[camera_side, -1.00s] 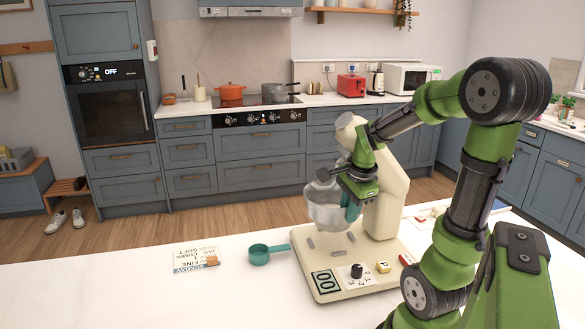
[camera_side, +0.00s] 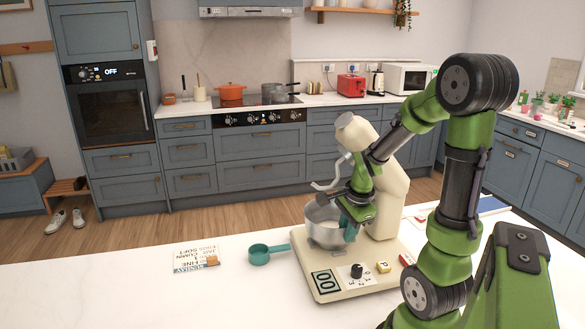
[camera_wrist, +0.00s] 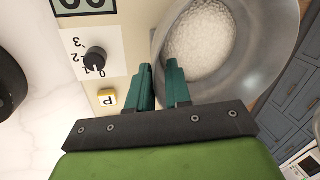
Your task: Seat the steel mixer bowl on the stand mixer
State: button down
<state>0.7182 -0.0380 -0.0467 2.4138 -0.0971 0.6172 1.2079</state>
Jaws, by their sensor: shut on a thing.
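The steel mixer bowl (camera_side: 322,232) is upright over the base plate of the cream stand mixer (camera_side: 392,185), under the mixer head. Its foot looks low on the plate, where it hides the grey lugs; I cannot tell whether it is locked in. White grainy contents show in the bowl (camera_wrist: 258,62) in the wrist view. My gripper (camera_side: 350,235) is shut on the bowl's wall at its right side. In the wrist view its teal fingertips (camera_wrist: 160,68) are at the near rim. A pale curved hook (camera_side: 330,182) hangs above the bowl.
The mixer's base carries a black dial (camera_side: 357,271), a yellow P button (camera_side: 384,267) and a display. A teal measuring cup (camera_side: 259,254) and a printed card (camera_side: 195,257) lie to the left on the white worktop (camera_side: 110,290). The worktop's front left is clear.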

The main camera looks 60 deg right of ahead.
dwell(0.4)
jog(key=c, duration=1)
grip_release()
jog(key=v, duration=1.7)
jog(key=w+a+n+t+y, duration=0.1)
jog(key=a+n, duration=0.6)
jog(key=w+a+f+n+t+y, duration=0.1)
jog(key=w+a+n+t, duration=0.1)
jog(key=a+n, duration=0.5)
jog(key=w+a+n+t+y, duration=0.1)
jog(key=w+a+n+t, duration=0.1)
jog(key=a+n, duration=0.5)
jog(key=shift+f+y, duration=0.3)
jog(key=shift+f, duration=0.1)
